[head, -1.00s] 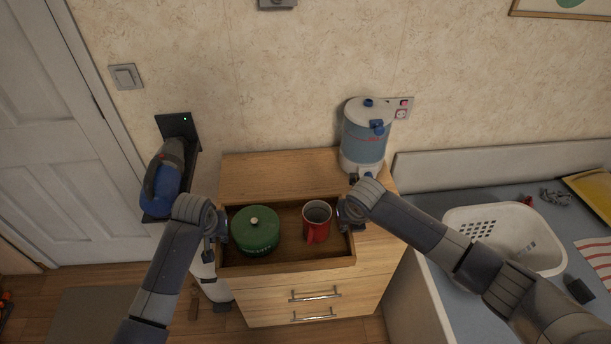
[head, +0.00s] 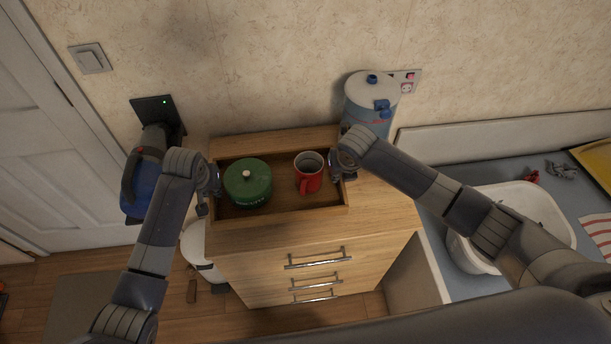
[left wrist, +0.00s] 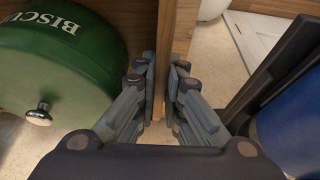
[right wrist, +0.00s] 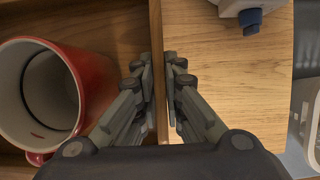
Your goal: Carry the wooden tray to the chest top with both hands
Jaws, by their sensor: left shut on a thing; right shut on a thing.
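The wooden tray (head: 285,215) is over the top of the wooden chest (head: 390,215) in the head view; whether it touches the top I cannot tell. A green lidded tin (head: 249,186) and a red mug (head: 308,177) stand upright in it. My left gripper (head: 213,182) is shut on the tray's left wall, which also shows in the left wrist view (left wrist: 164,60). My right gripper (head: 340,170) is shut on the tray's right wall, seen in the right wrist view (right wrist: 157,70). The tin shows in the left wrist view (left wrist: 50,75), the mug in the right wrist view (right wrist: 90,85).
A blue and white dispenser (head: 370,100) stands at the back right of the chest, partly hidden by my right arm. A blue appliance (head: 143,180) hangs on a wall holder at left. A white basket (head: 530,205) sits on the blue counter (head: 440,165) at right.

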